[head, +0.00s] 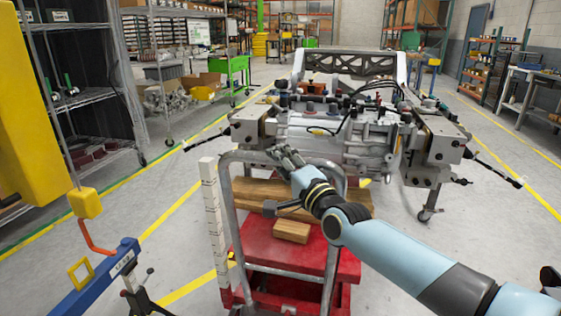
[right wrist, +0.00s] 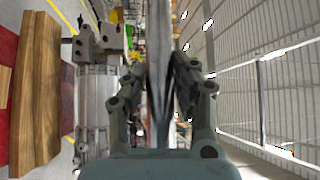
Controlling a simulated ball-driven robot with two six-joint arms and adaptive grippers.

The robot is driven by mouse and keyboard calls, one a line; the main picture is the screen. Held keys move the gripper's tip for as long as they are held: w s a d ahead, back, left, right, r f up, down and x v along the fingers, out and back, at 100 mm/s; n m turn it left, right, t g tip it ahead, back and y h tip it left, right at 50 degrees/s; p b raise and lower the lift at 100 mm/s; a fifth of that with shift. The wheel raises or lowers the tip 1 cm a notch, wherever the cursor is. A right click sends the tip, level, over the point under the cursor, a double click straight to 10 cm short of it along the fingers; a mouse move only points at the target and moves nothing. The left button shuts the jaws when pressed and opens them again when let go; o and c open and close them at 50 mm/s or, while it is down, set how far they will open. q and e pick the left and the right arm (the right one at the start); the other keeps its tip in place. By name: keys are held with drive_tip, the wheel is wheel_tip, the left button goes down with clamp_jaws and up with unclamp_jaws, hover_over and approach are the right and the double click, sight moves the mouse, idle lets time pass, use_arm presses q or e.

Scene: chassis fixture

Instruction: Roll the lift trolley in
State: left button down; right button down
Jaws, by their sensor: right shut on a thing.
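The lift trolley has a red platform (head: 262,245) and a grey tubular handle (head: 228,205) that stands nearest me. Wooden blocks (head: 245,188) lie on the platform, with a smaller wooden block (head: 291,231) closer to me. My right gripper (head: 287,157) is shut on the top bar of the handle. In the right wrist view the grey bar (right wrist: 160,75) runs between the two fingers. The chassis fixture with a silver drive unit (head: 330,135) stands just beyond the trolley. Whether the platform reaches under it is hidden. My left gripper is not in view.
A white marked post (head: 213,225) stands at the trolley's left. A blue hoist beam (head: 95,285) and a yellow hanging block (head: 84,203) are at lower left. Shelving (head: 85,100) lines the left. Floor on both sides of the trolley is mostly clear.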

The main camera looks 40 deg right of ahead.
drive_tip(key=shift+f, duration=0.15)
drive_tip(key=shift+w+d+b, duration=0.2)
drive_tip(key=shift+d+b, duration=0.05)
drive_tip(key=shift+b, duration=0.15)
drive_tip(key=shift+w+d, duration=0.25)
drive_tip(key=shift+d, duration=0.05)
drive_tip(key=c, duration=1.4)
unclamp_jaws()
drive_tip(key=shift+d, duration=0.1)
drive_tip(key=o, duration=0.3)
drive_tip(key=shift+o, duration=0.2)
